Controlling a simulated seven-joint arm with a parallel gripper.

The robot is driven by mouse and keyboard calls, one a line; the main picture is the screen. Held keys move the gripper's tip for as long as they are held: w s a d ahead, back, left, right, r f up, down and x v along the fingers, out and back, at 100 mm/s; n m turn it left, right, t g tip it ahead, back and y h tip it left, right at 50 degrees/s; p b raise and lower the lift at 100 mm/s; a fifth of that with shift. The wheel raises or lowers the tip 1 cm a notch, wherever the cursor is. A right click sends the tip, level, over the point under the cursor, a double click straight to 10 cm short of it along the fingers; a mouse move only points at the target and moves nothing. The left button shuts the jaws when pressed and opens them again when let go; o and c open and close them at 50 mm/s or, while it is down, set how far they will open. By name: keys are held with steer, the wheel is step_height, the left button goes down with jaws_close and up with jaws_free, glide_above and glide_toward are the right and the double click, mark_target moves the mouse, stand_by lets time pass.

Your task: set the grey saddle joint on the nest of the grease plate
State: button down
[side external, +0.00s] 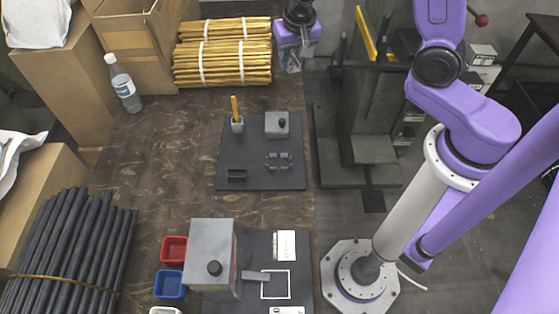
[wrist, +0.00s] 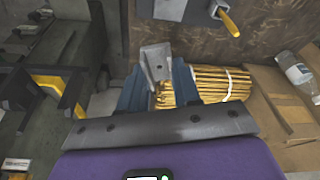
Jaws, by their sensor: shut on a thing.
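The grey saddle joint (wrist: 155,60) is between the blue fingers of my gripper (wrist: 158,82) in the wrist view, and the gripper is shut on it. In the side external view my gripper (side external: 290,66) is at the top, beside the right end of the yellow rod bundles; the joint is too small there to make out. The dark plate (side external: 232,152), which I take as the grease plate, lies nearer the camera. It carries a pot with a yellow-handled brush (side external: 235,108), a grey block with a black knob (side external: 277,124), a small grey nest-like fixture (side external: 278,160) and a black holder (side external: 237,175).
A grey press box (side external: 211,255) stands on another dark plate with a white square outline (side external: 275,284). Red (side external: 174,249) and blue (side external: 169,283) bins are beside it. Yellow rods (side external: 223,65) and a bottle (side external: 123,84) are at the back. Brown table is bare left of the grease plate.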

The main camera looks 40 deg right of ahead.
steer(key=a+f+m+g+h, duration=0.2)
steer(key=a+f+m, duration=0.55)
steer(key=m, duration=0.35)
steer(key=m+g+y, duration=0.1)
steer(key=m+g, duration=0.2)
steer(key=m, duration=0.8)
glide_above(281, 163)
steer(key=a, duration=0.1)
step_height(281, 163, down, 8)
steer(key=shift+w+f, duration=0.15)
steer(key=shift+f, duration=1.95)
steer(key=shift+w+f, duration=0.1)
steer(key=shift+f, duration=1.95)
steer(key=shift+d+f, duration=0.2)
steer(key=shift+f, duration=0.4)
steer(key=c, duration=0.8)
jaws_free()
steer(key=v, duration=1.3)
steer(key=shift+r, duration=0.15)
